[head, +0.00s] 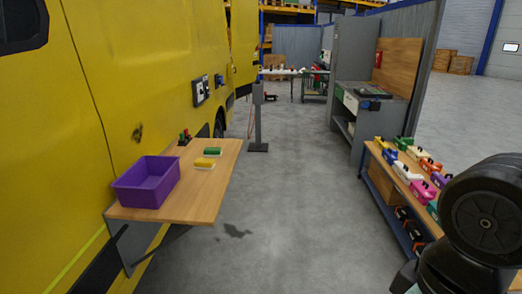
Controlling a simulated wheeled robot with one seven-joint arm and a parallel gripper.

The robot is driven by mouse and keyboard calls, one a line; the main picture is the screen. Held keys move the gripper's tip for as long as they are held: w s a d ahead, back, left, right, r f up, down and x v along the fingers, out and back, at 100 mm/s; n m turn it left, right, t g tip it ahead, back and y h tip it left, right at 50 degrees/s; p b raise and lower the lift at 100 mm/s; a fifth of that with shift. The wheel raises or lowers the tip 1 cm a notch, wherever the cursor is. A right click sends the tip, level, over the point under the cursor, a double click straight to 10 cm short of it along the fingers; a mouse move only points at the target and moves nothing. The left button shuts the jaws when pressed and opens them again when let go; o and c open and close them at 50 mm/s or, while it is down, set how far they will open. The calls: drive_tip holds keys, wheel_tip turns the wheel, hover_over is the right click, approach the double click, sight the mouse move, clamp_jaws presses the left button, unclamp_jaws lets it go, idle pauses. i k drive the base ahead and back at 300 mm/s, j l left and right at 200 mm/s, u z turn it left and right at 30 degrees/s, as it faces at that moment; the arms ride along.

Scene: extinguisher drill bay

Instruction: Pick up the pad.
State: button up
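On the wooden fold-out table (212,188) at the left lie two small items side by side. One is a yellow-topped block with a white lower part (204,162), and behind it is a green block (211,151). Either may be the pad; at this size I cannot tell. Several coloured items, among them a white one (412,153), a pink one (421,190) and a purple one (441,180), lie on the right bench. My gripper is not in view; only a dark joint of my arm shows at the lower right.
A purple bin (147,182) stands on the left table, and small red and green items (184,138) sit at its back edge. A yellow vehicle (110,75) borders the left. A grey post (258,115) stands ahead. The floor between table and bench is clear.

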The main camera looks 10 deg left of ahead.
sight(200, 163)
drive_tip(key=i, duration=0.6)
drive_tip(key=i+l+u, duration=0.1)
drive_tip(key=i, duration=0.45)
drive_tip(key=i+l, duration=0.15)
drive_tip(key=i, duration=0.45)
drive_tip(key=i+u, duration=0.7)
drive_tip(key=i+l+u, duration=0.1)
drive_tip(key=i+u, duration=0.85)
drive_tip(key=u, duration=0.2)
